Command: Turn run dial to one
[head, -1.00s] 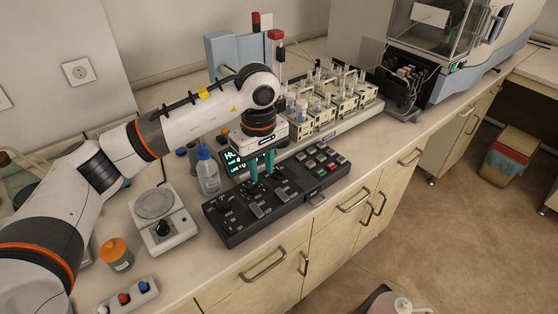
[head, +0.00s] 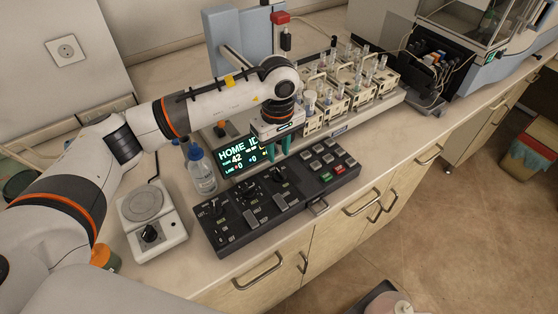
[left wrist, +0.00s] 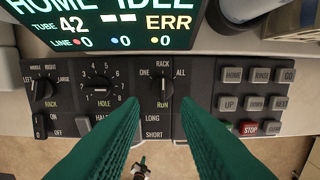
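The run dial (left wrist: 161,88) is a black knob on the dark control panel (head: 206,233). In the left wrist view it has RACK above it, ONE at its left, ALL at its right and RUN below. Its pointer seems to be upright, toward RACK. In the head view the run dial (head: 278,174) is just below my left gripper (head: 279,154). The left gripper's two teal fingers are apart and empty. In the left wrist view the left gripper (left wrist: 158,100) has its tips on either side of the dial, seemingly above it and not touching.
The hole dial (left wrist: 100,88) and rack dial (left wrist: 44,89) sit left of the run dial, and push buttons (left wrist: 255,100) sit right. A lit screen (head: 239,154) reads HOME IDLE behind the panel.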

